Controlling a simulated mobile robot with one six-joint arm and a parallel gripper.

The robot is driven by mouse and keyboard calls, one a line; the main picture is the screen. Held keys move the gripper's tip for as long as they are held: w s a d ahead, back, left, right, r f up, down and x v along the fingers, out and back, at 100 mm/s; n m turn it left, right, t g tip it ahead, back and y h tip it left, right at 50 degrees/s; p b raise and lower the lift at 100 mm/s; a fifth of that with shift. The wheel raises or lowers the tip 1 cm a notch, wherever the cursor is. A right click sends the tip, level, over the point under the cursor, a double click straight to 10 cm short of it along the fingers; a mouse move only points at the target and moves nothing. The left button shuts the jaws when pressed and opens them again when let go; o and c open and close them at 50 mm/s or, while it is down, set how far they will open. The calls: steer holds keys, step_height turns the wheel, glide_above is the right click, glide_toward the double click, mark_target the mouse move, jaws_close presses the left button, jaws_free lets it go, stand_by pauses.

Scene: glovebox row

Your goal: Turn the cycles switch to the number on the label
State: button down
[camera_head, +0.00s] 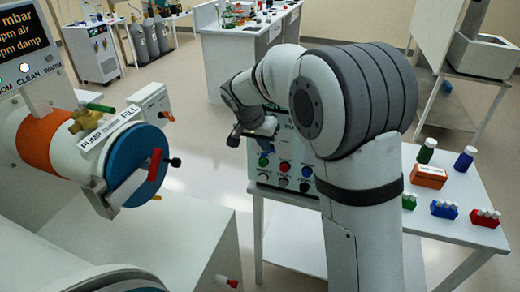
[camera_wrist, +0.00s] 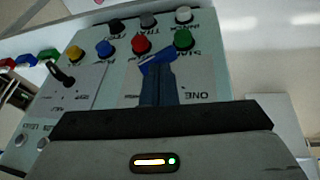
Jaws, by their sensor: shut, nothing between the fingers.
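A pale control box (camera_head: 263,172) stands on a white table, its face carrying buttons and printing. In the wrist view the panel (camera_wrist: 215,75) appears upside down. A black rotary knob (camera_wrist: 63,76) with a pointer sits on a plate (camera_wrist: 82,88) at the left; its printing is too small to read, so I cannot tell whether it is the cycles switch. No label number is readable. In the head view my gripper (camera_head: 268,136) is above the buttons.
Red (camera_wrist: 141,44), green (camera_wrist: 183,39), blue (camera_wrist: 105,48) and yellow (camera_wrist: 75,53) buttons sit close to my fingers. An orange box (camera_head: 428,176), bottles and small vial racks stand on the table's right. A glovebox port with a blue door (camera_head: 135,152) is at the left.

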steer(key=y+b, duration=0.1)
steer(key=d+y+b, duration=0.1)
steer(key=b, duration=0.1)
steer(key=t+y+b, duration=0.1)
steer(key=shift+s+d+f+m, duration=0.25)
steer(key=shift+s+f+m, duration=0.05)
steer(key=shift+s, duration=0.05)
steer(key=shift+d+f+b, duration=0.1)
steer(key=shift+d+b, duration=0.05)
steer(key=shift+b, duration=0.2)
steer(key=shift+s+a+f+b, duration=0.1)
steer(key=shift+a+f+b, duration=0.2)
steer(key=shift+a, duration=0.1)
steer(key=shift+r, duration=0.15)
steer(key=r+p, duration=0.1)
steer(key=w+a+r+p, duration=0.1)
steer(key=r, duration=0.1)
steer(key=a+r+p, duration=0.1)
steer(key=r, duration=0.1)
steer(key=shift+w+r, duration=0.15)
steer(key=shift+w, duration=0.05)
steer(key=b+v, duration=0.1)
steer(key=v, duration=0.8)
steer(key=shift+s+d, duration=0.4)
